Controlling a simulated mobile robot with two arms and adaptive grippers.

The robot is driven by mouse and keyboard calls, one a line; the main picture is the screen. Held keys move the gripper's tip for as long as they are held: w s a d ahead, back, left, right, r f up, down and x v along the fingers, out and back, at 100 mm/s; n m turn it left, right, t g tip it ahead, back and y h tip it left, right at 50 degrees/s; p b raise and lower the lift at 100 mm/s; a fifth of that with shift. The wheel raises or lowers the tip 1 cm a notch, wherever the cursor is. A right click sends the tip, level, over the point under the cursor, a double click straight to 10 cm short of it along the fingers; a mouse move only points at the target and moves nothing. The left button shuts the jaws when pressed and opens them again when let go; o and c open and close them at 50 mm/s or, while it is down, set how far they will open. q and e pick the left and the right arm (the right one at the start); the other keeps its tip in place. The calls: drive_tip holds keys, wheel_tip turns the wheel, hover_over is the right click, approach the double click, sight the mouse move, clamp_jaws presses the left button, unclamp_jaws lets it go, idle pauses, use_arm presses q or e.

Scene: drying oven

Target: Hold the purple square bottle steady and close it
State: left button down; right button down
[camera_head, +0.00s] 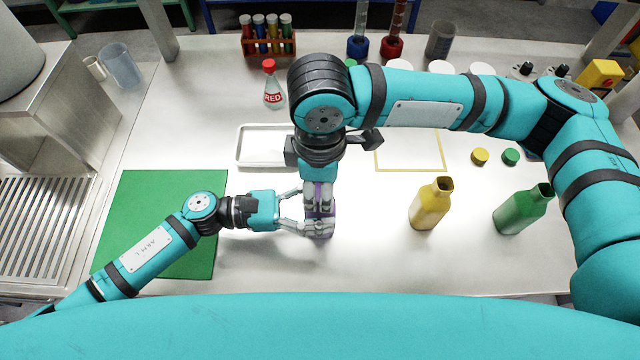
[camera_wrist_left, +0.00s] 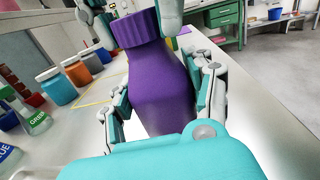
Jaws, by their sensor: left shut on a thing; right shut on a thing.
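The purple square bottle (camera_wrist_left: 162,85) stands upright in the left wrist view, with its ribbed purple cap (camera_wrist_left: 135,28) on top of the neck. I cannot tell whether the cap is fully tight. My left gripper (camera_head: 317,229) is shut on the bottle's body from the left, one finger on each side. My right gripper (camera_head: 319,203) comes down from above and is shut on the cap, with its fingers on both sides. In the head view the two grippers hide most of the bottle.
An open yellow bottle (camera_head: 430,204) and an open green bottle (camera_head: 522,209) stand to the right. A yellow cap (camera_head: 480,156) and a green cap (camera_head: 511,156) lie behind them. A white tray (camera_head: 252,164), a RED flask (camera_head: 272,88) and a green mat (camera_head: 140,215) are nearby.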

drive_tip(key=c, duration=0.9)
unclamp_jaws()
drive_tip(key=shift+o, duration=0.2)
drive_tip(key=shift+r, duration=2.25)
drive_tip(key=shift+c, duration=0.2)
drive_tip(key=shift+w+r+n, duration=0.1)
drive_tip(key=shift+r+n, duration=0.3)
drive_tip(key=shift+n, duration=0.2)
wheel_tip(320, 180, up, 3)
drive_tip(key=n, duration=0.4)
drive_tip(key=shift+f, duration=0.15)
